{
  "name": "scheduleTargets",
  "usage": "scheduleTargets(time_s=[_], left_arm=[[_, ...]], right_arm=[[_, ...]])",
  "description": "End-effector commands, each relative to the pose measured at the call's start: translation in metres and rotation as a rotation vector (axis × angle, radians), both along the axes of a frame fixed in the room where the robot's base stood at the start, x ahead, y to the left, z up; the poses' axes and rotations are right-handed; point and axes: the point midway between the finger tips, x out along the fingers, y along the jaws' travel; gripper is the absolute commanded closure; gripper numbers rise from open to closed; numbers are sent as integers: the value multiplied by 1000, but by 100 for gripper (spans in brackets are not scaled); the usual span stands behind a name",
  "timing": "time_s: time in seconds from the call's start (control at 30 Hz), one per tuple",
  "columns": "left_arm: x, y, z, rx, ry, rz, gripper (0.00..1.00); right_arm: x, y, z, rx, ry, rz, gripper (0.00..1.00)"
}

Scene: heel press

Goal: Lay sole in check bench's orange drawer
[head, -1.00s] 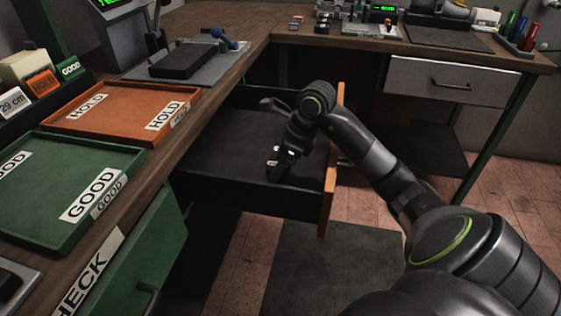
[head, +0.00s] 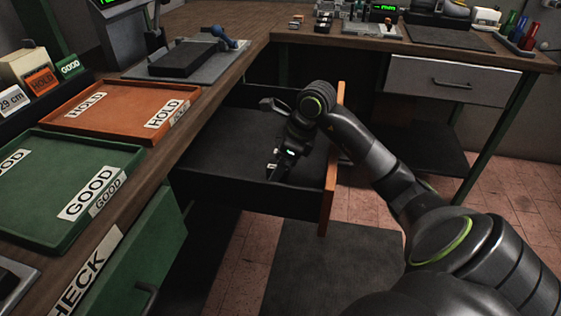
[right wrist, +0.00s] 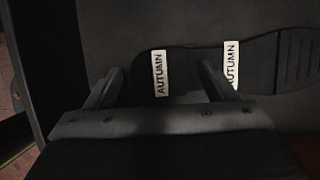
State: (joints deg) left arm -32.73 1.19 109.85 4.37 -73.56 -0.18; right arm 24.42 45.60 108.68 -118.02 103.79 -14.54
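The check bench's drawer with the orange front (head: 328,200) is pulled open, and its inside is black. My right gripper (head: 278,172) reaches down into it, low over the drawer floor. In the right wrist view a dark sole (right wrist: 265,65) with two white AUTUMN labels lies flat on the dark surface below the fingers. My right gripper (right wrist: 160,72) is open there, its two fingers wide apart. The right finger overlaps the sole in the picture, and the left finger is beside its rounded end. In the head view the sole cannot be made out. My left gripper is not in view.
On the bench lie an orange HOLD tray (head: 125,95) and a green GOOD tray (head: 70,160), both empty. A green drawer (head: 145,255) is slightly open below. Another bench with a grey drawer (head: 450,84) stands behind. My right arm passes over the orange front.

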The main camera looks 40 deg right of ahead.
Motion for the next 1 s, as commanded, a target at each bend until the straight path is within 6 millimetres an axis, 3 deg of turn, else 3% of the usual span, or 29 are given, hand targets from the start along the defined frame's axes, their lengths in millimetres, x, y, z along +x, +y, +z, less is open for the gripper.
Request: scheduleTargets(time_s=[0.33, 0.67, 1.0], left_arm=[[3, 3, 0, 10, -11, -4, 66], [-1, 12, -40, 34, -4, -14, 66], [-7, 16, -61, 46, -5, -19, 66]], right_arm=[[0, 0, 3, 0, 0, 0, 22], [0, 0, 15, 0, 0, 0, 22], [-21, -20, 82, -7, -3, -2, 22]])
